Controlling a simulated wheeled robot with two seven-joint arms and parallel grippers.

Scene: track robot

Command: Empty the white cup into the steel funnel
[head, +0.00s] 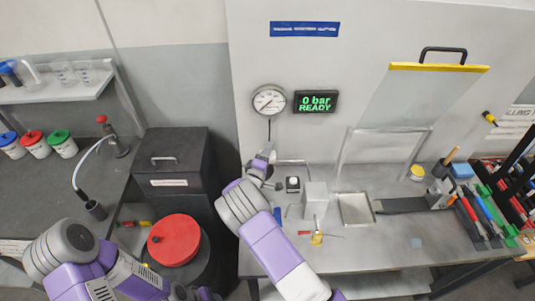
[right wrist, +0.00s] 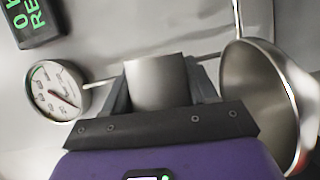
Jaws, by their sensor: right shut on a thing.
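My right gripper (right wrist: 160,95) is shut on the white cup (right wrist: 158,82), which sits between its two dark fingers. The cup's inside is hidden, so I cannot tell its contents. The steel funnel (right wrist: 262,90) is at the right of the right wrist view, its wide bowl beside the cup with a gap between them. In the head view my right gripper (head: 263,166) is raised near the wall below the gauge; the cup and funnel are too small or covered to make out there. My left arm is at the bottom left, its fingers out of sight.
A round gauge (head: 269,100) and a green-lit display (head: 316,102) are on the wall. On the bench stand a white block (head: 314,200), a metal tray (head: 356,209) and a small yellow item (head: 317,238). A red-lidded drum (head: 174,240) is at left.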

